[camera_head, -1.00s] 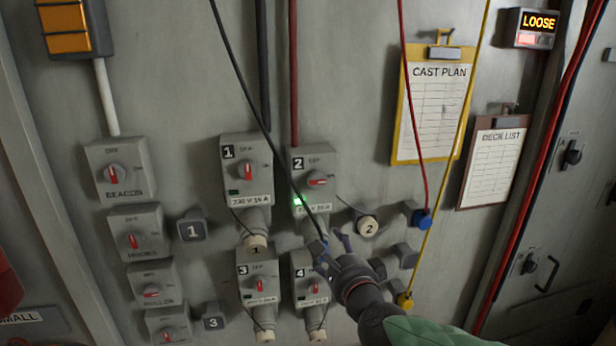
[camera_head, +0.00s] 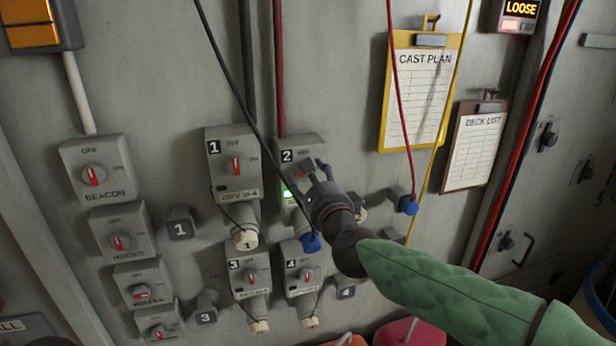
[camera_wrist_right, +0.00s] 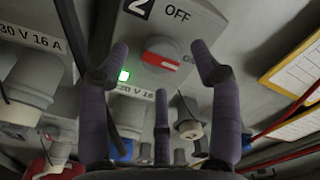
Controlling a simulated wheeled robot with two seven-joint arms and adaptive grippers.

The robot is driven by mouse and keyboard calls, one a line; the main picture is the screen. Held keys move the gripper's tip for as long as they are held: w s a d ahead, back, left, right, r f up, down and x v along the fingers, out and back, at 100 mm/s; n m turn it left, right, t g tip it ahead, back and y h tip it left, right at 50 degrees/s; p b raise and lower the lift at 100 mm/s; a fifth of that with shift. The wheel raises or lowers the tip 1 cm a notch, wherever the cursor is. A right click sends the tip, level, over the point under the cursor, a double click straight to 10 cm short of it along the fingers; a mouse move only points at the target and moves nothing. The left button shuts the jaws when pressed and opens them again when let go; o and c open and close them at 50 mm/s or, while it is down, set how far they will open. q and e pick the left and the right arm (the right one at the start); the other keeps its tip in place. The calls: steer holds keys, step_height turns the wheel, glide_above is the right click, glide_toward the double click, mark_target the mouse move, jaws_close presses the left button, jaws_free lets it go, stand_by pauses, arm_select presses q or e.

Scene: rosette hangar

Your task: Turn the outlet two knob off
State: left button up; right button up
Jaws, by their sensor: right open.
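The outlet two box (camera_head: 290,157) is a grey wall unit with a "2" label and a lit green lamp (camera_head: 289,192). In the head view my right gripper (camera_head: 314,170) is in front of the box and hides its knob. In the wrist view the grey knob (camera_wrist_right: 149,60) has a red pointer lying sideways toward the right-hand label, not up at OFF. The fingers of my right gripper (camera_wrist_right: 158,52) are open on both sides of the knob, with no clear contact. My left gripper is out of view.
The outlet one box (camera_head: 231,150) is close on the left; the outlet three (camera_head: 249,268) and outlet four (camera_head: 301,266) boxes are below. A black cable (camera_head: 238,95) runs down to a blue plug (camera_head: 311,243) under outlet two. A red cable (camera_head: 393,80) hangs to the right.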

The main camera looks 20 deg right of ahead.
steer(key=shift+w, duration=0.95)
steer(key=c, duration=1.1)
steer(key=shift+c, duration=0.2)
